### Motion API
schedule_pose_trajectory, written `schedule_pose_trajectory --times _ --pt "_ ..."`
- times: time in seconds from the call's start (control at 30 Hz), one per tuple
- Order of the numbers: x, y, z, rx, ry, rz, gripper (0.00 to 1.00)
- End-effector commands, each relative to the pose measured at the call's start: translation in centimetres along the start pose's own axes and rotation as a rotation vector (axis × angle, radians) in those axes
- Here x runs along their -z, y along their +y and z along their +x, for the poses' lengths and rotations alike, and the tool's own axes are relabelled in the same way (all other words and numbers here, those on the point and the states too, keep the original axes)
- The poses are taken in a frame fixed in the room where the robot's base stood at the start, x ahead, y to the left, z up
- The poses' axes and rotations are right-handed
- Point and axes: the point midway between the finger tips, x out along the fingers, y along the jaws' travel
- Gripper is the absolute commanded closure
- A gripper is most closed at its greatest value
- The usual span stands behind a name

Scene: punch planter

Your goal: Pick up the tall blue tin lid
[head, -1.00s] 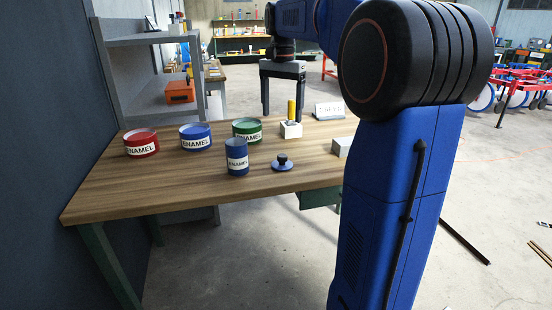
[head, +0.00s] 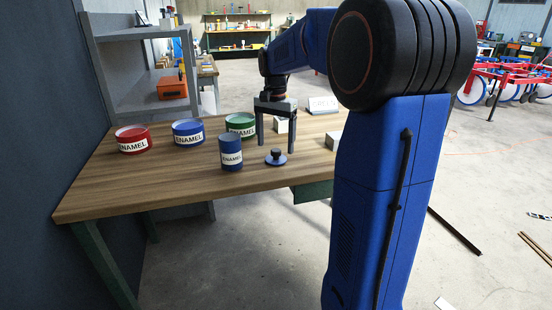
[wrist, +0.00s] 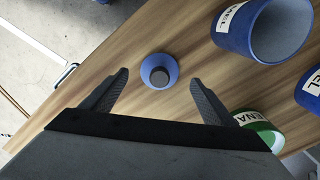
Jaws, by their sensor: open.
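The tall blue tin lid is a round blue disc with a dark knob. This lid (head: 276,158) lies flat on the wooden table, right of the tall blue tin (head: 231,153). In the wrist view the lid (wrist: 160,72) shows from above, beyond and between my spread fingertips. My gripper (head: 277,146) points down above the table, close to the lid; it is open and empty. The tall tin's open mouth also shows in the wrist view (wrist: 282,28), at upper right. I cannot tell the exact height of my fingertips over the knob.
A red tin (head: 133,139), a wide blue tin (head: 188,133) and a green tin (head: 240,125) stand along the table's back. A white block (head: 281,126), a grey block (head: 333,141) and a small sign (head: 323,104) are at the right. The table's front (head: 150,203) is clear.

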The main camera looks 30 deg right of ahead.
Motion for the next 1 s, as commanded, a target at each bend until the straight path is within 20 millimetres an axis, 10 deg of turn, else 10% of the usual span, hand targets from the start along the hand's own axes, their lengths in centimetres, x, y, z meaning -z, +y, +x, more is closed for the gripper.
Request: schedule_pose_trajectory --times 0.6,0.8,1.0 --pt "0.4 0.0 4.4 0.0 0.0 0.0 0.2" --pt "0.4 0.0 4.3 0.0 0.0 0.0 0.64" --pt "0.4 0.0 4.3 0.0 0.0 0.0 0.64"
